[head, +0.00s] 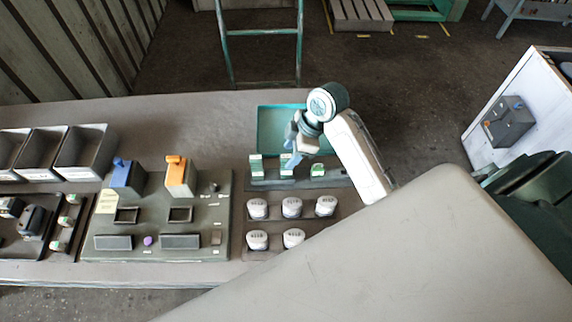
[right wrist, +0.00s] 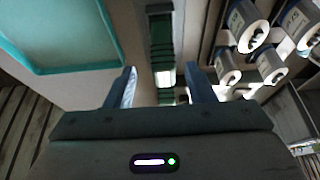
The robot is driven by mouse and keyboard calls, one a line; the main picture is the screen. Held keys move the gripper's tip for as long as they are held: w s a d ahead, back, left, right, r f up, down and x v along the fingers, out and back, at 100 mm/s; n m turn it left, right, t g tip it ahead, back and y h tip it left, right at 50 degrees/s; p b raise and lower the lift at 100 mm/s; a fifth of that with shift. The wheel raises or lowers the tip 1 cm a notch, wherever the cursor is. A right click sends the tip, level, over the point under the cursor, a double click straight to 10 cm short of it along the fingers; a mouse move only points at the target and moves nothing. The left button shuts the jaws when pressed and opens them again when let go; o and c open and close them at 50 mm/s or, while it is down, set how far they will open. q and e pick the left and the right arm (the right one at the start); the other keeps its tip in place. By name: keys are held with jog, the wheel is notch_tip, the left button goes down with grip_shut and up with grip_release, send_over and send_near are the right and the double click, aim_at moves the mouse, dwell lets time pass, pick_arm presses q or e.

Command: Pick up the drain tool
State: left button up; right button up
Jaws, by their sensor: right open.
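My right gripper (head: 294,152) is open above a dark rack (head: 345,179) at the right part of the bench. The rack holds green-and-white pieces: a left one (head: 256,168), a middle one (head: 287,165) and a right one (head: 317,170). The gripper is over the middle one and partly hides it. In the right wrist view, the open fingers (right wrist: 161,72) stand either side of a green-and-white piece (right wrist: 163,52); I cannot tell whether they touch it. I cannot tell for sure which thing is the drain tool. My left gripper is not in view.
A teal tray (head: 268,124) lies behind the rack. Several white capped parts (head: 291,207) sit in front of it. A grey-green fixture (head: 212,240) with a blue block (head: 127,176) and an orange block (head: 180,177) stands left. Grey bins (head: 88,150) stand farther left.

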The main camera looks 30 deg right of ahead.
aim_at(284, 162)
jog(key=p+x, duration=0.1)
jog(key=x, duration=0.1)
jog(key=p+x, duration=0.1)
jog(key=x, duration=0.1)
jog(key=shift+s+a+f, duration=0.1)
jog(key=shift+s+a, duration=0.05)
jog(key=shift+a, duration=0.15)
jog(key=shift+a+f+p, duration=0.1)
jog(key=shift+f+p, duration=0.1)
jog(key=shift+p, duration=0.1)
jog(key=shift+f, duration=0.15)
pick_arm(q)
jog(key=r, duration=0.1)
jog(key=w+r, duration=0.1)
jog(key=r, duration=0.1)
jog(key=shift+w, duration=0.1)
pick_arm(e)
jog(key=c, duration=0.9)
